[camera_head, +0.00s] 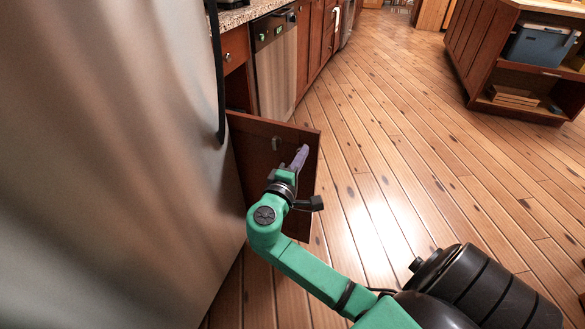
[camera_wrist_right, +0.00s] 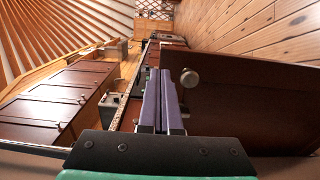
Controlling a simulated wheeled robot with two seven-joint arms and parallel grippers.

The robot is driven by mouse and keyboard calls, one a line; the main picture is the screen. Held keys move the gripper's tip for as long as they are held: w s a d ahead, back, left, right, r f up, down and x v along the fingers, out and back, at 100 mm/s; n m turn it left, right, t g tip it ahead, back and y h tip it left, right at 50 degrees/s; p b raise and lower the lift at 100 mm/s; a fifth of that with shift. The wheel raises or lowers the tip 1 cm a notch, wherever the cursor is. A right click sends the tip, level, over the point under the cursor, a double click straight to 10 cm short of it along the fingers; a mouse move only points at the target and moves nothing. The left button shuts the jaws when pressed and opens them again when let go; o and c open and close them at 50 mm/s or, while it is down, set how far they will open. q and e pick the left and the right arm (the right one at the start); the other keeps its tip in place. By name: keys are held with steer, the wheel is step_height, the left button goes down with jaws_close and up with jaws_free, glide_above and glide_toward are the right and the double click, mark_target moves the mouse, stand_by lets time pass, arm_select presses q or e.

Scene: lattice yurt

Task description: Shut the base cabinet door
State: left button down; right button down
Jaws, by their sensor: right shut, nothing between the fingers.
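The base cabinet door (camera_head: 255,131) is a dark reddish-brown panel. It stands open, swung out over the floor beside the fridge, with a small metal knob (camera_head: 276,143) on its face. My right gripper (camera_head: 302,153) is in front of this face, near the door's outer edge, with its purple fingers together and empty. In the right wrist view the fingers (camera_wrist_right: 161,72) point forward just left of the knob (camera_wrist_right: 189,78), and the door (camera_wrist_right: 250,100) fills the right side. I cannot tell if the fingers touch the door. My left gripper is out of view.
A large steel fridge (camera_head: 110,150) with a black handle takes up the left. A dishwasher (camera_head: 277,65) and further brown cabinets run along the counter behind the door. An island (camera_head: 483,45) with shelves stands at the upper right. The wooden floor (camera_head: 420,150) between is clear.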

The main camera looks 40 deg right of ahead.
mark_target(315, 134)
steer(key=x, duration=0.7)
steer(key=shift+f, duration=0.1)
steer(key=shift+d, duration=0.1)
